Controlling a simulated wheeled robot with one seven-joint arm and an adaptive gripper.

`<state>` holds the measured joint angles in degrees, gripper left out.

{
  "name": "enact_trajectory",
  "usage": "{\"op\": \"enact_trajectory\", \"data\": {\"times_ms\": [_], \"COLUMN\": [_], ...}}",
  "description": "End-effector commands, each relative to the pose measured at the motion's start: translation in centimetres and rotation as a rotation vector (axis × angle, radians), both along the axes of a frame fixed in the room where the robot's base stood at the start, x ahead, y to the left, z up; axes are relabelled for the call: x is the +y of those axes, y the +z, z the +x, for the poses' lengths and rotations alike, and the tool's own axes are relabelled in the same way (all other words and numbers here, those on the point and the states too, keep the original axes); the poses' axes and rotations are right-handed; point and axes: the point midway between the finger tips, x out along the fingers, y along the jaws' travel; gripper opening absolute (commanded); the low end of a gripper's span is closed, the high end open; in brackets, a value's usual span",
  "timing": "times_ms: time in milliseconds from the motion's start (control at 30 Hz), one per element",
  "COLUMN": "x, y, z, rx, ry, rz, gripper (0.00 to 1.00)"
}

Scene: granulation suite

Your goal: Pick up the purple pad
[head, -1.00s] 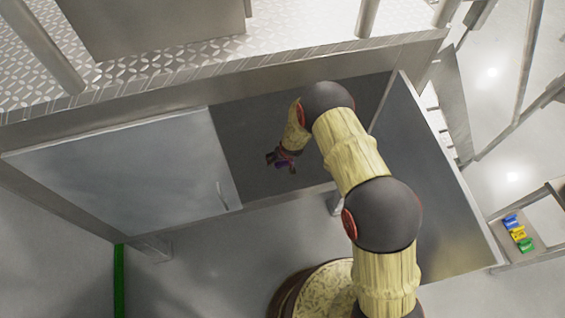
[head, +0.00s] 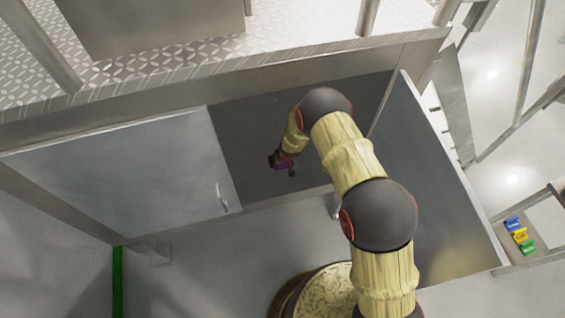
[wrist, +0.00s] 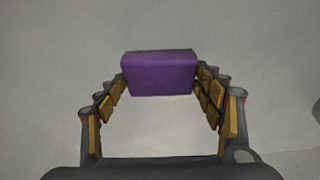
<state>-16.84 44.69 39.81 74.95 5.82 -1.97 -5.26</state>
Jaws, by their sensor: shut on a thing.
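The purple pad (wrist: 158,75) is a small block held between the tips of my gripper (wrist: 160,88) in the wrist view. Both fingers touch its ends, and plain grey lies behind it. In the head view my gripper (head: 284,167) is at the end of my bent arm, over the dark opening beside the grey cabinet door. I cannot tell how far the pad is above the surface beneath.
A grey door panel with a handle (head: 222,197) lies left of the dark recess (head: 250,125). Another open panel (head: 430,190) stands right of my arm. A patterned metal platform (head: 200,65) runs along the top. Blue, yellow and green items (head: 519,235) sit on a shelf at far right.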

Motion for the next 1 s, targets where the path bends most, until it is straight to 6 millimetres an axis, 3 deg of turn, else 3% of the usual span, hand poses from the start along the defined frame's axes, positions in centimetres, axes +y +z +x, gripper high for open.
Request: {"op": "enact_trajectory", "data": {"times_ms": [300,567,867,1000], "x": [0.0,0.0,0.0,-0.2], "y": [0.0,0.3,3.3,4.9], "z": [0.0,0.0,0.1,-1.2], "rx": [0.000,0.000,-0.002,-0.001], "ry": [0.000,0.000,0.000,0.001], "rz": [0.000,0.000,0.001,0.000], "gripper": [0.38,0.37,0.37,0.37]}}
